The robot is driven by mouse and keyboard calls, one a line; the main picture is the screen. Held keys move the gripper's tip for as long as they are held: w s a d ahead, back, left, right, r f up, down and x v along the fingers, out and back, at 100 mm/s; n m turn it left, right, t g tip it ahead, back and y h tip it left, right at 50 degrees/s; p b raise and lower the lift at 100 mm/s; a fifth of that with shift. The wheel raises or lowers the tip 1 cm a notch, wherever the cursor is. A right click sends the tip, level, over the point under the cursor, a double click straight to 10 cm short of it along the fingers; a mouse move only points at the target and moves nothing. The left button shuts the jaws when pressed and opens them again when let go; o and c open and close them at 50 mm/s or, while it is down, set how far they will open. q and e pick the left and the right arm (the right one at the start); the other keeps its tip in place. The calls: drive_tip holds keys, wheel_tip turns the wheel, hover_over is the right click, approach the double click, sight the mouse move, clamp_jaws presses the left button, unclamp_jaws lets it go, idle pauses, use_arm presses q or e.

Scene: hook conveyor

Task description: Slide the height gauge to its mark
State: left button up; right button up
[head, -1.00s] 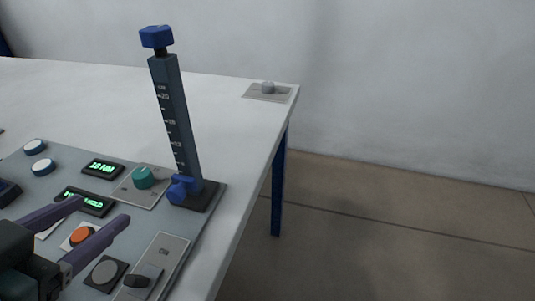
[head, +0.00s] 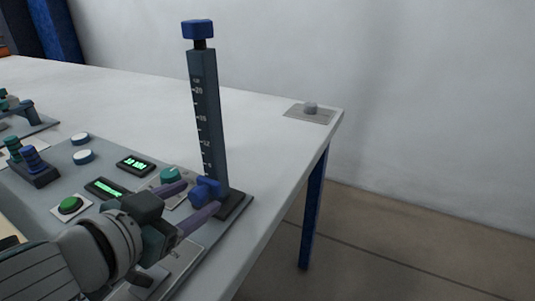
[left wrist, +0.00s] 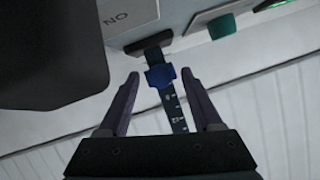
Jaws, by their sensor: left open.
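The height gauge is a dark upright column (head: 207,115) with a white scale and a blue cap (head: 198,29) on top. Its blue slider (head: 204,190) sits low on the column, just above the dark base (head: 236,204). My left gripper (head: 203,195) is open, with its purple fingers on either side of the slider. In the left wrist view the slider (left wrist: 160,75) lies between the spread fingertips (left wrist: 160,76), with a gap visible on both sides. Part of the scale shows beyond it. I cannot make out a target mark. My right gripper is not in view.
A teal knob (head: 170,174) stands close to the left of the gauge. The panel also holds green-lit displays (head: 135,163), a green button (head: 70,205) and white buttons (head: 83,157). The table's right edge is near the base.

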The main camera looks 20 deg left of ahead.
use_arm(q)
drive_tip(key=shift+w, duration=0.15)
drive_tip(key=shift+c, duration=0.3)
clamp_jaws()
idle(1.1)
